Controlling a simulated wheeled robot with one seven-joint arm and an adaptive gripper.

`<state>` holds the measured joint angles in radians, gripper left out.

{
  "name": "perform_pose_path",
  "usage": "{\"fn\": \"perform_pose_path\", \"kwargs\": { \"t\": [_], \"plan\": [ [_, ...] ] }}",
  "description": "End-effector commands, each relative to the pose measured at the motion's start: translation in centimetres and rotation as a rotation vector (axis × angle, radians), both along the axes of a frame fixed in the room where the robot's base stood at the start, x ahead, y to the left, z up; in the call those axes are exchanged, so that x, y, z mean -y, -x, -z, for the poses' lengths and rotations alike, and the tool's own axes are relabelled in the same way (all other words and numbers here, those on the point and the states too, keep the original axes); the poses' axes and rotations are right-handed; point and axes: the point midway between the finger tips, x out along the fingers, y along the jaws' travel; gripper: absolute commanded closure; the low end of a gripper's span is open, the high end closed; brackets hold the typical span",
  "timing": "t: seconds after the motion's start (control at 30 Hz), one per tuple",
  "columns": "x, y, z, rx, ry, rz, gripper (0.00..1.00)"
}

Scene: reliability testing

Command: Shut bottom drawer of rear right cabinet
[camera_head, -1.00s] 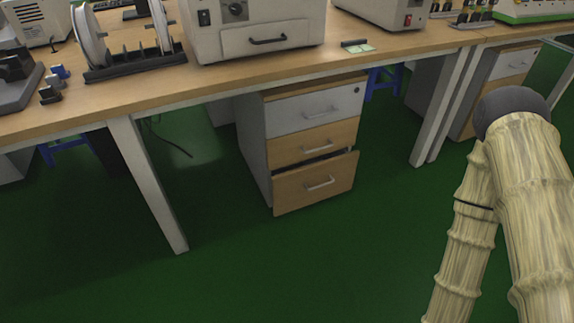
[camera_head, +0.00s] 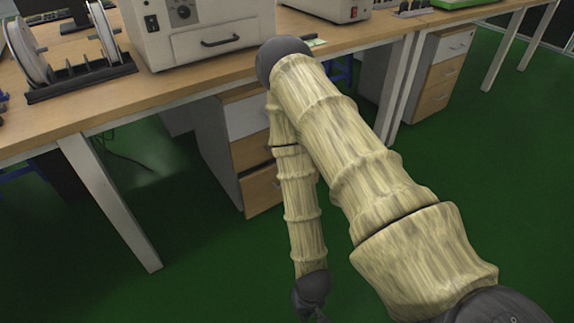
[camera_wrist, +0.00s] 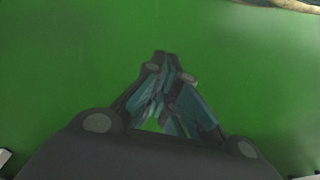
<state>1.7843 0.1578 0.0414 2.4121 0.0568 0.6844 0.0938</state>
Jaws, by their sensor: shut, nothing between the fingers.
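A drawer cabinet (camera_head: 217,145) with a grey side stands under the workbench left of centre. Its wooden bottom drawer (camera_head: 259,193) sits slightly out from the drawer above; my arm hides its right part. A second cabinet (camera_head: 443,72) stands farther back at right, with its drawers looking flush. I cannot tell from the pictures alone which one the task names. My gripper (camera_head: 313,314) is low in front of the near cabinet, partly cut off by the bottom edge. In the wrist view my gripper (camera_wrist: 160,58) is shut and empty, over green floor.
The workbench (camera_head: 190,88) carries a white machine (camera_head: 200,30) and a spool rack (camera_head: 75,80). White table legs (camera_head: 110,200) stand left of the near cabinet, and others (camera_head: 400,85) stand right of it. The green floor in front is clear.

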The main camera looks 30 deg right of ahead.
Motion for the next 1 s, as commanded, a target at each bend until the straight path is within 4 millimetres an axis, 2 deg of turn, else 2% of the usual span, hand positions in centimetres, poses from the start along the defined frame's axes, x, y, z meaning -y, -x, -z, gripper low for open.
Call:
{"fn": "perform_pose_path", "kwargs": {
  "t": [0.03, 0.27, 0.53, 0.77, 1.0],
  "plan": [
    [0.1, -1.4, 0.3, 0.019, -0.014, 0.073, 1.0],
    [0.7, -7.5, 0.5, 0.088, -0.08, 0.415, 1.0],
    [2.6, -14.8, -0.4, 0.153, -0.188, 0.815, 1.0],
    [5.2, -20.7, -2.0, 0.194, -0.307, 1.156, 1.0],
    [9.0, -26.4, -4.4, 0.214, -0.458, 1.507, 1.0]
  ]
}}
